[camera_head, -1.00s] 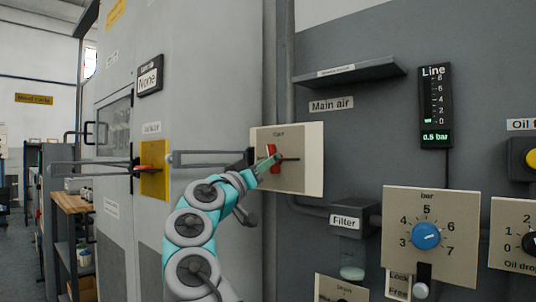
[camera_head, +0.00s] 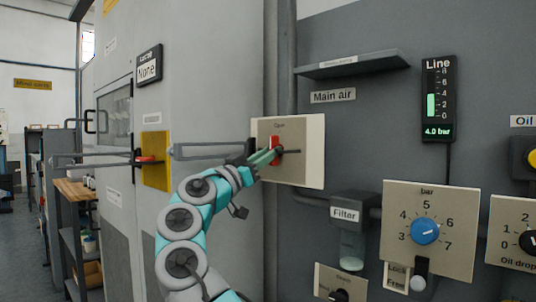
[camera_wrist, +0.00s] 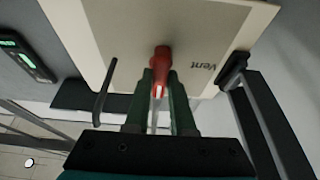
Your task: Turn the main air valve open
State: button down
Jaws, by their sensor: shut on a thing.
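The main air valve is a red handle (camera_head: 275,146) on a cream plate (camera_head: 309,165) below the "Main air" label (camera_head: 332,96). In the wrist view the red handle (camera_wrist: 161,60) sits between my two green fingers, near the word "Vent" on the plate. My gripper (camera_head: 264,157) reaches in from the left and is shut on the handle; it also shows in the wrist view (camera_wrist: 160,85). The fingers cover part of the handle. The line gauge (camera_head: 437,98) reads 4.0 bar with a green bar about halfway up.
A grey shelf (camera_head: 353,64) juts out above the plate. A filter (camera_head: 350,212) and a regulator plate with a blue knob (camera_head: 425,231) are at the lower right. A yellow plate (camera_head: 155,160) with a red handle and grey bars is at the left.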

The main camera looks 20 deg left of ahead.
jog(key=c, duration=0.8)
grip_release()
jog(key=shift+w, duration=0.1)
jog(key=shift+o, duration=0.2)
jog(key=b+v, duration=0.2)
jog(key=v, duration=0.5)
jog(key=shift+s+f, duration=0.2)
jog(key=shift+s, duration=0.15)
jog(key=shift+a, duration=0.15)
